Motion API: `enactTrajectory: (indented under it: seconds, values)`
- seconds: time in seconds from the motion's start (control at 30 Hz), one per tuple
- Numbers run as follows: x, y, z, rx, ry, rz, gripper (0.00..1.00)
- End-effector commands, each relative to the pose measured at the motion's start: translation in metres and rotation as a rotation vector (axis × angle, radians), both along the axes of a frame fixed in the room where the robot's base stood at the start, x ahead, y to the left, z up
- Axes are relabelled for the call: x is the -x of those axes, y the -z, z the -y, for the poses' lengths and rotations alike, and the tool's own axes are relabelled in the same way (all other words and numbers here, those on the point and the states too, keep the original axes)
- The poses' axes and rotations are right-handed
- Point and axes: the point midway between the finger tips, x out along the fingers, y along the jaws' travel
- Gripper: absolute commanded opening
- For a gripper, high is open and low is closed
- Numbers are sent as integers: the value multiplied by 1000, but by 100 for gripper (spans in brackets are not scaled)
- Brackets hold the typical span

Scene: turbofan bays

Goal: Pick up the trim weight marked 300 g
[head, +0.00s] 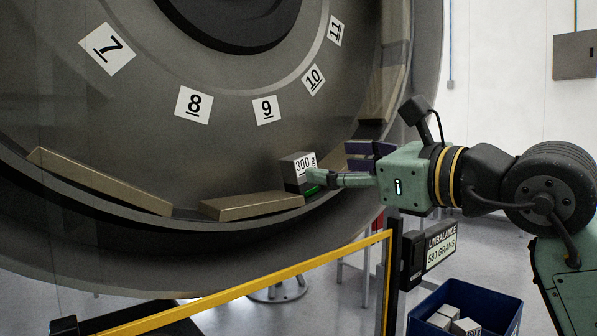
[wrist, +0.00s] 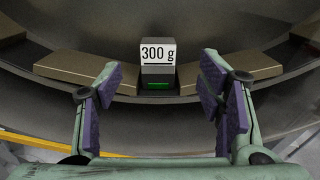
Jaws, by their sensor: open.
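The trim weight marked 300 g (head: 299,170) is a small dark grey block with a white label. It sits inside the lower rim of the big turbofan ring, on a green-lit spot (head: 313,190). It also shows in the wrist view (wrist: 158,54), upright and centred. My gripper (head: 328,170) reaches in from the right. In the wrist view my gripper (wrist: 158,92) is open, with one purple-padded finger to the left and one to the right of the block. The block appears between and slightly beyond the fingertips. I see no contact in the wrist view.
Tan plates (head: 252,205) line the ring beside the weight. A yellow rail (head: 240,285) crosses below. A sign (head: 441,249) reads unbalance 580 grams. A blue bin (head: 497,303) with several blocks stands at the lower right. Numbered labels mark the fan face.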

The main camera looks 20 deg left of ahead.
Motion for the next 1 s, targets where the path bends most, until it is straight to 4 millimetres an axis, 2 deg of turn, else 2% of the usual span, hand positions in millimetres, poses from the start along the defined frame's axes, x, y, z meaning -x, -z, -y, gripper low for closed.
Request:
enactTrajectory:
  seconds: [0.1, 0.37, 0.63, 0.77, 1.0]
  values:
    - [-10, -2, -19, -1, -7, -2, 62]
    - [-23, -1, -38, -3, -8, -1, 62]
    - [-44, 0, -70, -2, -9, -2, 62]
    - [-49, 2, -77, -3, -8, -1, 62]
    - [-50, 3, -77, -3, -7, -2, 60]
